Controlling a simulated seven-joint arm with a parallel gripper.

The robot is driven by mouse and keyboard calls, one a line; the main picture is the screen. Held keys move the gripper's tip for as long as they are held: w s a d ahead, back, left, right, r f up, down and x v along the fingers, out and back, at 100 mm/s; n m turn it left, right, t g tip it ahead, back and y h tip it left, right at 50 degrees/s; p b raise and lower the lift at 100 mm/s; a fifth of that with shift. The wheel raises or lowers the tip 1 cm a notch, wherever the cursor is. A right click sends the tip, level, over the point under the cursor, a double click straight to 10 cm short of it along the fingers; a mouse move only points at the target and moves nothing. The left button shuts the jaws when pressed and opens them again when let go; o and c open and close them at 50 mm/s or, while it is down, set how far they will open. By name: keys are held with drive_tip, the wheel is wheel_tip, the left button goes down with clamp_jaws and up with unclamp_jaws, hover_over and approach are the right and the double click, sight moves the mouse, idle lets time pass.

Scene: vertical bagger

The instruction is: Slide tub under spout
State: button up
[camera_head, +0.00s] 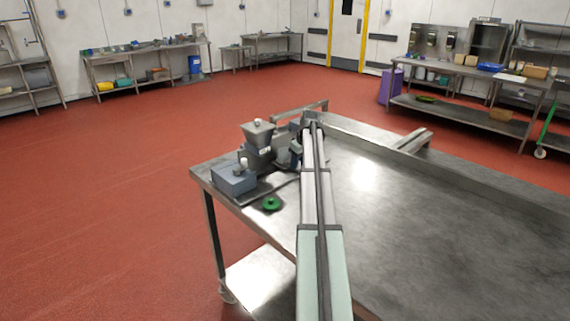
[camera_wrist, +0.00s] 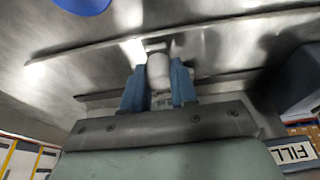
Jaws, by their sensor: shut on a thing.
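My gripper (camera_wrist: 158,88) has blue fingers, shut on a pale, rounded piece (camera_wrist: 158,70) in the wrist view. Whether this is the tub itself or a knob on it, I cannot tell. In the head view my arm hides most of the gripper (camera_head: 297,150), which is at the right side of the bagger. The bagger (camera_head: 258,146) is a grey machine with a flared hopper on top, near the table's far left corner. The spout is not clearly seen.
A blue-grey box (camera_head: 234,181) with a pale knob stands at the table's left corner. A green round piece (camera_head: 271,203) lies in front of the machine. A blue round thing (camera_wrist: 82,3) is cut off in the wrist view. The steel table (camera_head: 420,220) is clear to the right.

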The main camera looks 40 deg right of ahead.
drive_tip(key=shift+a, duration=2.55)
drive_tip(key=shift+a, duration=2.6)
drive_tip(key=shift+a, duration=0.85)
drive_tip(key=o, duration=1.1)
